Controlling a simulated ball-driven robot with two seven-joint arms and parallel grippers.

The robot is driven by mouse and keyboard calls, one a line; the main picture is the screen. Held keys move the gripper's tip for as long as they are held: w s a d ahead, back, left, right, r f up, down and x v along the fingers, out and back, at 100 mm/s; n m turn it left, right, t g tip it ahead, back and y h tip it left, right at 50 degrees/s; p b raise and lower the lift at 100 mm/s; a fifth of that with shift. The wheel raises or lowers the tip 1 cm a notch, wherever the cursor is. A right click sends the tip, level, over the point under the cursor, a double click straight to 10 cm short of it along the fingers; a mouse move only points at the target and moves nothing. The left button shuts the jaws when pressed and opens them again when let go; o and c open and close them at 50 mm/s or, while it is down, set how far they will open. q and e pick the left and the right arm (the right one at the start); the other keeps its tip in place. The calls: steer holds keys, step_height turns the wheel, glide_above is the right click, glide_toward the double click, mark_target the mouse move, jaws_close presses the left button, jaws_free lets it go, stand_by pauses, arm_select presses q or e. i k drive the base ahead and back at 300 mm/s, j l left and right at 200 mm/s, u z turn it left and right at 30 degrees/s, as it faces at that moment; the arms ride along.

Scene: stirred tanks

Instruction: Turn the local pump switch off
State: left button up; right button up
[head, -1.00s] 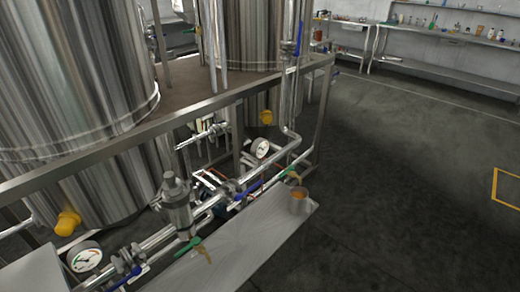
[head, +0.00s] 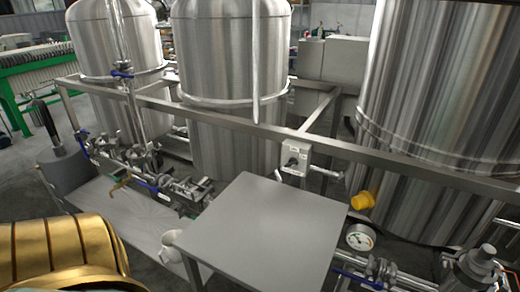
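A small grey switch box (head: 295,158) with a dark knob on its front is fixed to the steel frame rail, just behind the grey table top. It is the likely pump switch. The knob is too small to tell which way it points. A grey pipe or conduit leaves the box to the right. Neither of my grippers can be made out in the head view, and nothing touches the box. A gold ribbed part, which looks like my own arm, fills the lower left corner.
A grey table top (head: 262,232) stands in front of the box. A white mug (head: 171,246) is at its left. Steel tanks (head: 230,90) rise behind the rail (head: 225,124). Pipes with blue-handled valves, a yellow cap (head: 362,200) and a gauge (head: 360,237) are near.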

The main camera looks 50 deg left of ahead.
mark_target(292, 161)
steer(key=u, duration=1.2)
